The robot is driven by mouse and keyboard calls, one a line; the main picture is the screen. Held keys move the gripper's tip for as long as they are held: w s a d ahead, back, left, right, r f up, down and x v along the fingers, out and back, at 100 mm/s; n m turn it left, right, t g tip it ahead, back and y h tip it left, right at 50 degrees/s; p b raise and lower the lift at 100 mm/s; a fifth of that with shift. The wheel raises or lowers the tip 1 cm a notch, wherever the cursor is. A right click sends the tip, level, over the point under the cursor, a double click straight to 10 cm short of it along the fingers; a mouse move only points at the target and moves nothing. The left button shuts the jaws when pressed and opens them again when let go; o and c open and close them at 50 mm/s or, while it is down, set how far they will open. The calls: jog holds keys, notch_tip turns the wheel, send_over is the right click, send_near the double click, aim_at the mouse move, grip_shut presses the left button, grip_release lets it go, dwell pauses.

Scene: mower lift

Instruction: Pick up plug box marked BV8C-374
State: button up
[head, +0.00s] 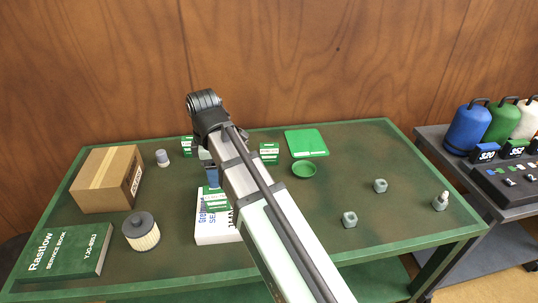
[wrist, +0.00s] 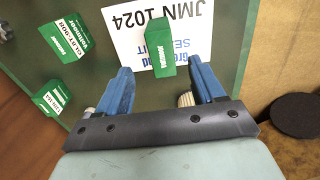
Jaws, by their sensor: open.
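Three small green-and-white boxes show, and I cannot read BV8C-374 on any of them. One box (wrist: 159,47) stands on a white printed card or booklet, just beyond my gripper (wrist: 160,68); it also shows in the head view (head: 215,198). My gripper's blue fingers are open and empty.
The white item (head: 212,232) lies on the green table. Left are a cardboard box (head: 105,180), a filter (head: 141,232) and a service book (head: 66,250). Right are a green dish (head: 304,169) and nuts (head: 349,219). A side table (head: 515,195) holds gas-bottle-like containers.

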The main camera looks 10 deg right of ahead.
jog(key=w+d+f+m+y, duration=0.1)
jog(key=w+d+m, duration=0.1)
jog(key=w+d, duration=0.5)
jog(key=w+d+f+m, duration=0.15)
jog(key=w+d, duration=0.25)
jog(key=d, duration=0.7)
jog(key=w+d+f+m+y, duration=0.1)
jog(key=w+d+m, duration=0.1)
jog(key=w+d, duration=0.5)
jog(key=n+y, duration=0.3)
jog(key=n, duration=0.1)
send_near(267, 153)
jog(key=shift+t+h, duration=0.3)
jog(key=x, duration=0.7)
jog(key=w+x, duration=0.1)
jog(key=x, duration=0.3)
jog(key=shift+w+d+f, duration=0.1)
jog(key=shift+d+f, duration=0.05)
jog(key=shift+f, duration=0.05)
jog(key=shift+c, duration=0.4)
jog(key=c, duration=1.1)
jog(key=shift+r, duration=0.1)
